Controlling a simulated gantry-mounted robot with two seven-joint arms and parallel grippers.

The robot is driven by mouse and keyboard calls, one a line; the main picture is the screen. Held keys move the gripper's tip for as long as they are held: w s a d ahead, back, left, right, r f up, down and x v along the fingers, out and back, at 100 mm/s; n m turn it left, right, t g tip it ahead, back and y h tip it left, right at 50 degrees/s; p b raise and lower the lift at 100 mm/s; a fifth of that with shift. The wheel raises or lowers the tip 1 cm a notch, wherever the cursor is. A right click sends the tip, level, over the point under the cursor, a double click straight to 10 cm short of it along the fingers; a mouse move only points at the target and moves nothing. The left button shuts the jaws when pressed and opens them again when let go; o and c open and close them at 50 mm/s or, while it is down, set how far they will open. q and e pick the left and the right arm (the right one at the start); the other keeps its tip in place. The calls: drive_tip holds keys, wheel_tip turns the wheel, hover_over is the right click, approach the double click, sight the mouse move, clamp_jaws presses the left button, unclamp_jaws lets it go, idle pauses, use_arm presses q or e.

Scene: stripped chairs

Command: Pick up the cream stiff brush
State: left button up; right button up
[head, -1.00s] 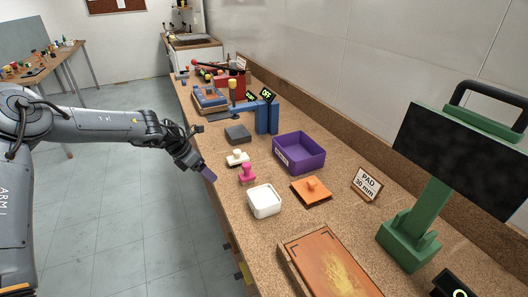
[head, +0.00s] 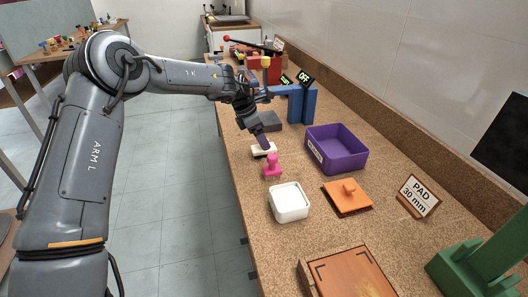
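The cream brush (head: 261,152) lies on the brown speckled bench between the pink stamp-like piece and the dark grey block. Its top is partly hidden behind my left gripper (head: 264,143). My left gripper points down right at the brush, with its dark purplish fingertips at or just above it. I cannot tell whether the tips touch it, or whether the fingers are apart. My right gripper is out of view.
Close by are a pink handled piece (head: 272,168), a grey block (head: 268,121), a white square dish (head: 289,203) and a purple bin (head: 337,148). An orange pad (head: 347,197) and a "PAD 30 mm" sign (head: 419,195) stand right. A wooden board (head: 350,276) lies in front.

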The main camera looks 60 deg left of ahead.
use_arm(q)
drive_tip(key=x, duration=0.1)
drive_tip(key=b+x, duration=0.2)
drive_tip(key=shift+w+a+f, duration=0.1)
drive_tip(key=shift+a+f, duration=0.15)
drive_tip(key=shift+f, duration=0.1)
drive_tip(key=shift+b+x, duration=0.35)
drive_tip(key=shift+x, duration=0.4)
drive_tip(key=shift+w+r, duration=0.1)
drive_tip(key=shift+w, duration=0.05)
drive_tip(key=shift+c, duration=0.3)
drive_tip(key=c, duration=1.1)
